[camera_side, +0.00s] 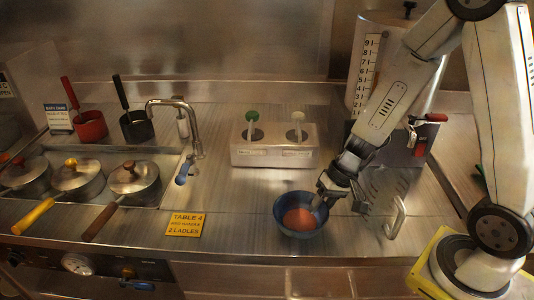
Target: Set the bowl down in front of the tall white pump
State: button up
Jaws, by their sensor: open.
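The bowl (283,223) is dark blue outside with orange-red contents. It stands upright on the steel counter, in front of the right part of a steel pump box (275,157). The white pump (298,118) rises from that box on the right, almost straight behind the bowl. A green-topped pump (252,118) stands left of it. My gripper (338,197) is open at the bowl's right rim, with one finger over or beside the rim. Whether it touches the rim I cannot tell.
A yellow table card (186,224) lies left of the bowl. A curved metal handle (397,217) and a tall dispenser with a number scale (367,75) stand to the right. Lidded pans (134,181) and a faucet (190,120) are at the left. Counter between card and bowl is clear.

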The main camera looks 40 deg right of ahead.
jog(key=v, duration=1.1)
jog(key=shift+r, duration=0.2)
jog(key=shift+s, duration=0.1)
dwell(0.4)
jog(key=shift+s+a+f+n+t+h, duration=0.25)
jog(key=shift+a+f+n+h, duration=0.5)
jog(key=shift+n+h, duration=0.4)
jog(key=shift+s+a+f+n+t+h, duration=0.2)
jog(key=shift+a+f+n+h, duration=0.35)
jog(key=shift+f+n+h, duration=0.55)
jog(key=shift+r, duration=0.1)
